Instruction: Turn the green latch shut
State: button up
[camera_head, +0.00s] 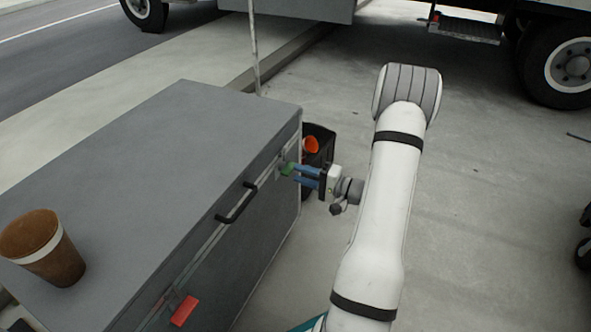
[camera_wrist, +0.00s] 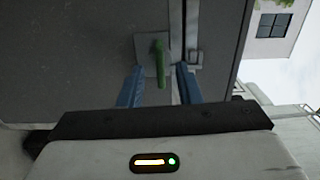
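The green latch (camera_head: 289,168) is on the front face of a large grey case (camera_head: 150,140), near its far right corner. In the wrist view the green latch (camera_wrist: 160,62) is a short bar on a grey plate, standing along the picture's vertical. My gripper (camera_head: 300,176) has blue fingers pointing at the latch from the right. In the wrist view its two fingertips (camera_wrist: 159,72) are apart, one on each side of the latch's lower end, with gaps visible. I cannot tell how deep the fingers reach around it.
A red latch (camera_head: 184,311) and a black handle (camera_head: 237,202) are on the same face. A brown cup (camera_head: 43,248) stands on the lid. A dark bin (camera_head: 319,146) with something orange is behind my gripper. Open pavement lies to the right.

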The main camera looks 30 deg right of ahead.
jog(key=p+v, duration=0.1)
jog(key=v, duration=0.3)
jog(key=shift+s+d, duration=0.2)
jog(key=s+a+r+n+g+p, duration=0.35)
jog(key=a+r+g+p, duration=0.45)
jog(key=r, duration=0.5)
jog(key=s+a+r+n+g+p, duration=0.3)
jog(key=s+a+r+g+p, duration=0.2)
jog(key=a+r+p, duration=0.55)
jog(key=s+r+n+h+p, duration=0.1)
jog(key=s+r+h+p, duration=0.2)
jog(key=r+p, duration=0.3)
jog(key=s+a+r+n+t+h+p, duration=0.1)
jog(key=s+r+h+p, duration=0.2)
jog(key=r, duration=1)
jog(key=s+a+r+n+h+p, duration=0.1)
jog(key=s+r+h+p, duration=0.3)
jog(key=r+p, duration=0.5)
jog(key=shift+r+n+h, duration=0.35)
jog(key=shift+r+h, duration=0.15)
jog(key=shift+r, duration=0.2)
jog(key=shift+d, duration=0.1)
